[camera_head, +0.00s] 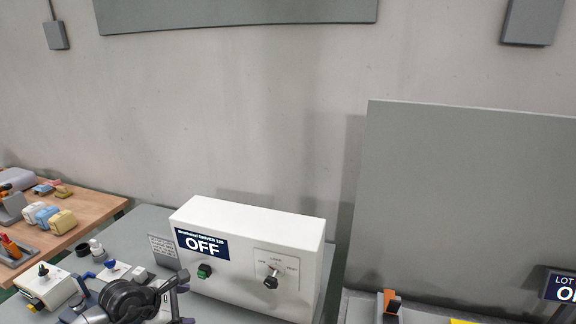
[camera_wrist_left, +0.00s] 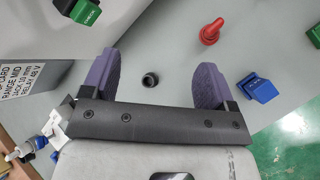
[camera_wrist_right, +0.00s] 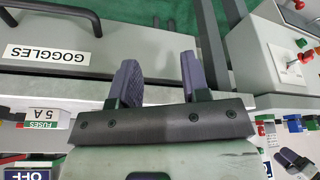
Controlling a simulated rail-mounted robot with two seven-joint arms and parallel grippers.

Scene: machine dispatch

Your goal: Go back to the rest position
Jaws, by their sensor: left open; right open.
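My left gripper (camera_wrist_left: 155,70) is open and empty in the left wrist view, with its two purple finger pads well apart. A small black ring-shaped part (camera_wrist_left: 150,79) shows between the pads, on the grey surface below. In the head view my left gripper (camera_head: 180,297) is at the bottom edge, in front of the white box (camera_head: 248,220) marked OFF. My right gripper (camera_wrist_right: 160,70) is open and empty in the right wrist view, above a grey unit labelled GOGGLES (camera_wrist_right: 62,54). The right gripper is not visible in the head view.
The white box has a green switch (camera_head: 204,271) and a black knob (camera_head: 271,281). A red part (camera_wrist_left: 211,32) and a blue part (camera_wrist_left: 258,88) lie near the left gripper. A wooden table (camera_head: 95,208) with coloured items stands at left. A grey panel (camera_head: 465,200) rises at right.

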